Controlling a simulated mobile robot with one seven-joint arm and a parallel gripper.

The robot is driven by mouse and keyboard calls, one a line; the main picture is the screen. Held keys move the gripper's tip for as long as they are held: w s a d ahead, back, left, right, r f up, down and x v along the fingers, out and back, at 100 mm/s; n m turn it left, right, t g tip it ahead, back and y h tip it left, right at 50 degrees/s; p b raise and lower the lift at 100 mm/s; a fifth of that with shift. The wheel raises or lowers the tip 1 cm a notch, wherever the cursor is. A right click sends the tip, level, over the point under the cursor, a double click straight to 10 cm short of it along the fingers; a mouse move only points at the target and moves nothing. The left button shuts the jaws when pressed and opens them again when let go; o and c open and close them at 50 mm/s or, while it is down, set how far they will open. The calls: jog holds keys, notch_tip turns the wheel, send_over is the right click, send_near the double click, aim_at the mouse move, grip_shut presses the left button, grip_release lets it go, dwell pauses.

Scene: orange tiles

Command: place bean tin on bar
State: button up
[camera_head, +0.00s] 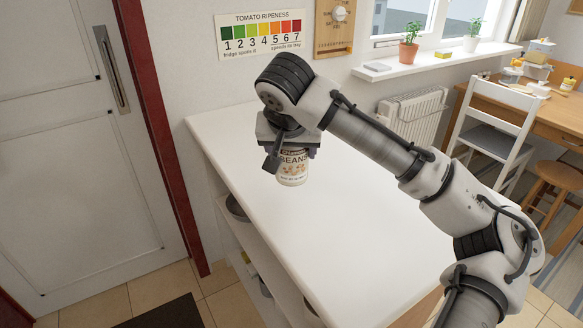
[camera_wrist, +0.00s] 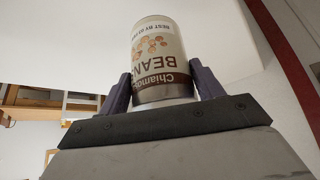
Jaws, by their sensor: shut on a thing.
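The bean tin (camera_head: 292,168) has a pale label reading "BEANS" and hangs below my gripper (camera_head: 290,150) in the head view. The tin also shows in the wrist view (camera_wrist: 160,58), between the two dark fingers of my gripper (camera_wrist: 163,85). My gripper is shut on the tin, with a finger on each side. The tin is over the white bar top (camera_head: 350,225), near its far left part. I cannot tell for sure whether the tin's base touches the surface.
The bar top around the tin is clear. Shelves with bowls (camera_head: 236,208) sit under its left edge. A white door (camera_head: 75,150) with a red frame is at left. A white chair (camera_head: 490,130) and a wooden table (camera_head: 530,105) stand at right.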

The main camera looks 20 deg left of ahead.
aim_at(291, 169)
jog(key=shift+f, duration=2.5)
jog(key=shift+f, duration=0.2)
jog(key=o, duration=1.3)
jog(key=shift+r, duration=0.15)
jog(key=b+v, duration=0.1)
jog(key=v, duration=1.1)
jog(key=shift+r, duration=0.1)
